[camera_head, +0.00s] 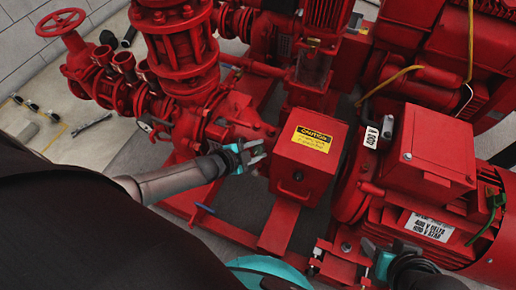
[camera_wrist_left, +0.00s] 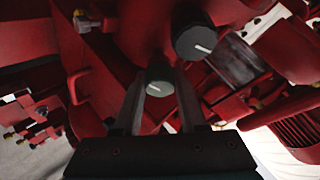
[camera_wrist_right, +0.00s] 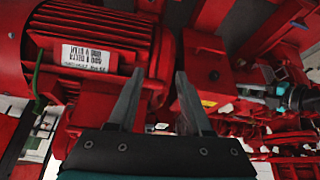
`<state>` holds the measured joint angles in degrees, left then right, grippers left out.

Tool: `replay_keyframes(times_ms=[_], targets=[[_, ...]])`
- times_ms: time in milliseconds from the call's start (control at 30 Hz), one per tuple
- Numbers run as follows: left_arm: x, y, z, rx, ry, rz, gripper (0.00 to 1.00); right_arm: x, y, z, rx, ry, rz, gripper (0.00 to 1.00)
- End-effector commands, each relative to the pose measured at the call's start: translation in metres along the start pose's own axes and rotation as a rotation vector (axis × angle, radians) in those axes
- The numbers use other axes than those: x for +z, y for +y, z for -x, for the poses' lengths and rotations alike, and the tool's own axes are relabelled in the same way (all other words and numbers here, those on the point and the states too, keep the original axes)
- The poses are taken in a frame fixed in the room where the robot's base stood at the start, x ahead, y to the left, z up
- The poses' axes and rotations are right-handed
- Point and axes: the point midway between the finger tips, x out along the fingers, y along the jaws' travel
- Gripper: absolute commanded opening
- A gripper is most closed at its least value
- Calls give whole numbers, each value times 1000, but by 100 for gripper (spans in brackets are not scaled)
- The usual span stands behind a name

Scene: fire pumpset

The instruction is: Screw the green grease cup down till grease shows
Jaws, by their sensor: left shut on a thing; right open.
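My left gripper (camera_head: 258,154) is at the red pump casing, left of the red box with the yellow caution label. In the left wrist view its fingers (camera_wrist_left: 160,88) are shut on a small grey-green round cap with a white line, which I take for the green grease cup (camera_wrist_left: 159,77). A second, darker round cap (camera_wrist_left: 198,42) with a white line sits above and right of it, apart from the fingers. In the head view the cup is hidden at the fingertips. No grease can be made out. My right gripper (camera_head: 374,258) is open and empty; its fingers (camera_wrist_right: 160,74) show apart.
The caution-labelled box (camera_head: 305,158) stands right of my left gripper. The red motor (camera_head: 440,215) is beside my right gripper. Red valves and piping (camera_head: 180,50) rise behind. Loose tools (camera_head: 92,124) lie on the floor at left.

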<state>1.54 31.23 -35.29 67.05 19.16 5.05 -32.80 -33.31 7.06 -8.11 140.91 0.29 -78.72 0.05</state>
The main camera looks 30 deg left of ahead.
Motion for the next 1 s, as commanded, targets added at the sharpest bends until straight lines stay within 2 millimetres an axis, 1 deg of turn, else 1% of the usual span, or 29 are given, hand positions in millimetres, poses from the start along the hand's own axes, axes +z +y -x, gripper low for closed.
replay_keyframes(times_ms=[133, 167, 400, 433, 667, 767, 867, 1000], targets=[[0, 0, 0, 1, -2, 0, 0, 0, 0, 0, 0, 0, 0, 50], [0, 0, 0, 1, -2, 0, 42, 0, 0, 0, 0, 0, 0, 50], [0, 0, 0, 0, 0, 1, 69, 0, 0, 0, 0, 0, 0, 50], [0, 0, 0, 0, 0, 1, 71, 0, 0, 0, 0, 0, 0, 50], [0, 0, 0, 0, 0, 1, 71, -1, 0, 0, -1, 2, -2, 50], [0, 0, 3, 0, 0, 2, 71, 0, 0, -1, 1, -9, -3, 50], [-1, -1, 11, 0, 0, 2, 71, 5, 2, -5, 5, -39, -4, 50], [-2, -1, 29, 1, -1, 1, 71, 16, 7, -13, 15, -107, -9, 50]])
